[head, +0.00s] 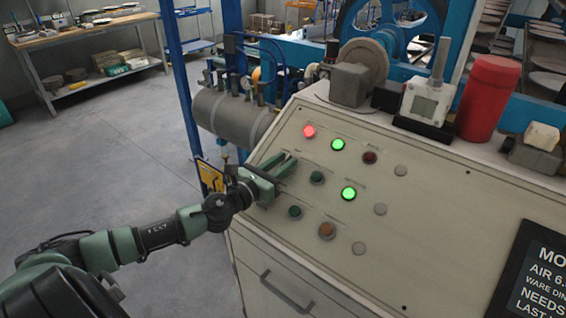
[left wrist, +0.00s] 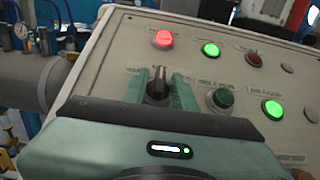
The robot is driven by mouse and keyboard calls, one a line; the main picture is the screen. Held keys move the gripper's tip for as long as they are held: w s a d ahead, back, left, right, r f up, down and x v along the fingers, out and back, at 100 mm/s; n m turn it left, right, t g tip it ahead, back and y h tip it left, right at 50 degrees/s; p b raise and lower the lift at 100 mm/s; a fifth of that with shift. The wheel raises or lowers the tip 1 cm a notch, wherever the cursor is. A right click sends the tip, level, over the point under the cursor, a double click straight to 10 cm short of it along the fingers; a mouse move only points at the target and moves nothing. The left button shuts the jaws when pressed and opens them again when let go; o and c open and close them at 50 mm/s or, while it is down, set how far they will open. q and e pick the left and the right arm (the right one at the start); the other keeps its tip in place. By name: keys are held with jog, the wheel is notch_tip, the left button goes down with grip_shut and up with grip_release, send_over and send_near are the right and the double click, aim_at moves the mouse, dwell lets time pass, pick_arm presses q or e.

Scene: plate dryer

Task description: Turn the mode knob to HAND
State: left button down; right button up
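The mode knob is a black rotary knob with a pale mark at its top (left wrist: 157,84), in the left wrist view on the sloping control panel (head: 330,262). Its pointer stands roughly upright in that view. My left gripper (head: 284,166) is at the panel's left side, its two green fingers (left wrist: 160,92) on either side of the knob. The fingers are apart, with a narrow gap beside the pointer; contact is not clear. In the head view the fingers hide the knob. The labels around it are too small to read. My right gripper is not in view.
A lit red lamp (head: 309,132) and lit green lamps (head: 338,144) (head: 348,193) are close by. A dark green button (head: 317,178) sits just right of my fingers. A dark screen (head: 535,280) is at lower right.

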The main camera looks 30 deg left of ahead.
pick_arm(q)
jog(key=shift+r+p, duration=0.1)
jog(key=shift+p, duration=0.25)
jog(key=n+y+p, duration=0.4)
jog(key=p, duration=0.1)
jog(key=n+g+y+p, duration=0.1)
jog(key=n+y+p, duration=0.1)
jog(key=shift+d+r+n, duration=0.2)
jog(key=shift+d+n, duration=0.1)
jog(key=shift+d, duration=0.05)
jog(key=n+g+y+p, duration=0.1)
jog(key=n+y+p, duration=0.1)
jog(key=shift+w+n+g+y, duration=0.1)
jog(key=shift+n+g+y, duration=0.2)
jog(key=shift+n+g, duration=0.1)
jog(key=shift+d+f+n+g+y+p, duration=0.15)
jog(key=shift+n+g+y+p, duration=0.5)
jog(key=shift+n+y, duration=0.4)
jog(key=shift+n, duration=0.25)
jog(key=c, duration=1.4)
grip_release()
jog(key=shift+c, duration=0.2)
